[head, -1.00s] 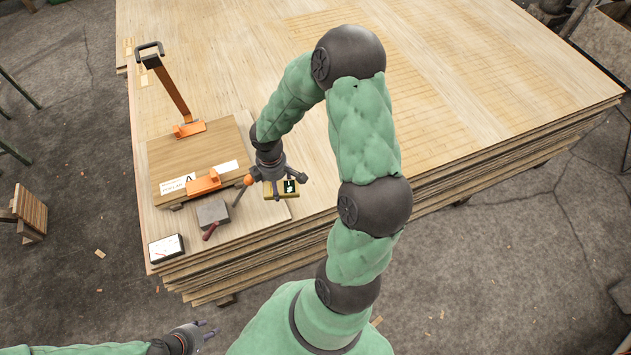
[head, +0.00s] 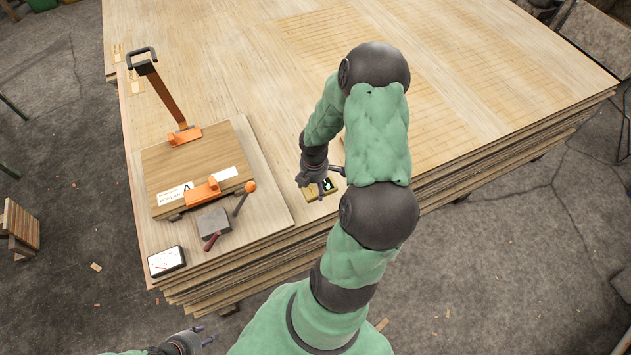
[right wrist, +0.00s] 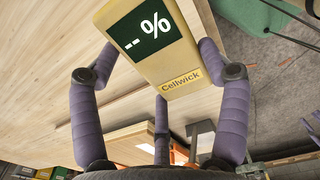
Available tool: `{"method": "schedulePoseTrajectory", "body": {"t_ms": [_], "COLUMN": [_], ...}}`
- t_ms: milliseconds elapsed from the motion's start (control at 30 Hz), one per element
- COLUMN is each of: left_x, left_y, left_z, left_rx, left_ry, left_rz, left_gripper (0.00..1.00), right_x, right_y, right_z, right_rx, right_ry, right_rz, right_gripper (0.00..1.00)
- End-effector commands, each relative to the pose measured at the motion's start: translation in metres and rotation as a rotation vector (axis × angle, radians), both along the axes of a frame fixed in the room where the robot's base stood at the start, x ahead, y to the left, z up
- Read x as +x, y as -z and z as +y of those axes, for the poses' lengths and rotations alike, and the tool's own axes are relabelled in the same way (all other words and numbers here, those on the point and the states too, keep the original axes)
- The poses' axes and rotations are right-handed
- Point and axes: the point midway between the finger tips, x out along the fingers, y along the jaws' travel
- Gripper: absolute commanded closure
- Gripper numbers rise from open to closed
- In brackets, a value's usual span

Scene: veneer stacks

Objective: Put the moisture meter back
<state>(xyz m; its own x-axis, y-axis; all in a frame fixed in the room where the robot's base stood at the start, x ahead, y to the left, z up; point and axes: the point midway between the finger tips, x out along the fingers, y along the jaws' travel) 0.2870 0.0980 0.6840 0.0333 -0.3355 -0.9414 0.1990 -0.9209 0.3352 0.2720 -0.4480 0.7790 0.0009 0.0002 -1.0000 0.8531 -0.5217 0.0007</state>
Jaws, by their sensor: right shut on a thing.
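The moisture meter (head: 310,192) is a yellow block with a dark display, at the right of the small board stack in the head view. In the right wrist view the meter (right wrist: 165,55) shows "-- %" and a "Cellwick" label. My right gripper (head: 326,184) is shut on it, with purple fingers around it in the right wrist view (right wrist: 158,75). The arm hides part of the meter, and I cannot tell whether it touches the veneer below. My left gripper (head: 208,335) is open and empty, low in front of the stack.
The big veneer stack (head: 440,70) has much bare room behind and right of my arm. At its left are a clamped board stack (head: 200,158) with an orange clamp (head: 167,95), a grey block (head: 213,223), an orange-ball lever (head: 244,196) and a white gauge box (head: 166,261).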

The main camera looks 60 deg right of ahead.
Motion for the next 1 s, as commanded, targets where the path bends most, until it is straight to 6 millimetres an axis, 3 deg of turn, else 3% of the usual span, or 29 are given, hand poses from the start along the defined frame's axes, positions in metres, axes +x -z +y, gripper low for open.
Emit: {"method": "schedulePoseTrajectory", "body": {"t_ms": [133,400,667,900,1000], "left_x": [0.000,0.000,0.000,0.000,0.000], "left_y": [0.008,0.024,0.027,0.046,0.047], "left_z": [0.000,0.000,0.000,0.000,0.000], "left_rx": [0.000,0.000,0.000,0.000,0.000], "left_ry": [0.000,0.000,0.000,0.000,0.000], "left_rz": [0.000,0.000,0.000,0.000,0.000], "left_gripper": [0.60,0.60,0.60,0.60,0.60], "right_x": [0.016,0.032,0.038,0.040,0.040], "right_y": [0.017,0.057,0.068,0.101,0.104], "right_z": [-0.028,-0.054,-0.063,-0.066,-0.066], "right_rx": [0.000,0.001,0.001,0.001,0.000], "right_ry": [0.003,0.002,0.002,0.001,0.001], "right_rz": [0.001,0.001,0.001,0.001,0.000], "right_gripper": [0.68,0.68,0.68,0.68,0.68]}}
